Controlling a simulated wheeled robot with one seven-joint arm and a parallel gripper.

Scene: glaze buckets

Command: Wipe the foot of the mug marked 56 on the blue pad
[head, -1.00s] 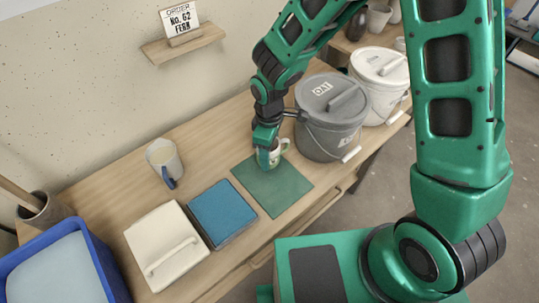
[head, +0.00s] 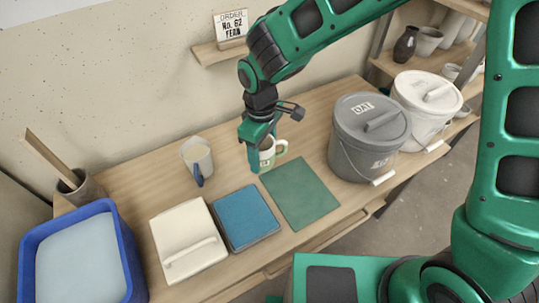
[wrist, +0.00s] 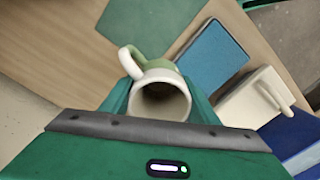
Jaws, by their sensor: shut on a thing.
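A cream and green mug (head: 267,155) is held in my gripper (head: 259,158), its handle pointing right in the head view. No number 56 can be read on it. In the wrist view the mug (wrist: 160,98) sits between the two green fingers of my gripper (wrist: 160,102), its open mouth towards the camera. It appears raised, near the back left corner of the green mat. The blue pad (head: 246,217) lies flat on the table, left of the green mat and nearer the front than the mug. It also shows in the wrist view (wrist: 211,57).
The green mat (head: 301,195) is bare. A cream lidded box (head: 186,240) stands beside the pad; a blue basin (head: 127,245) is farther left. A grey bucket (head: 360,150) and white bucket (head: 415,112) stand right.

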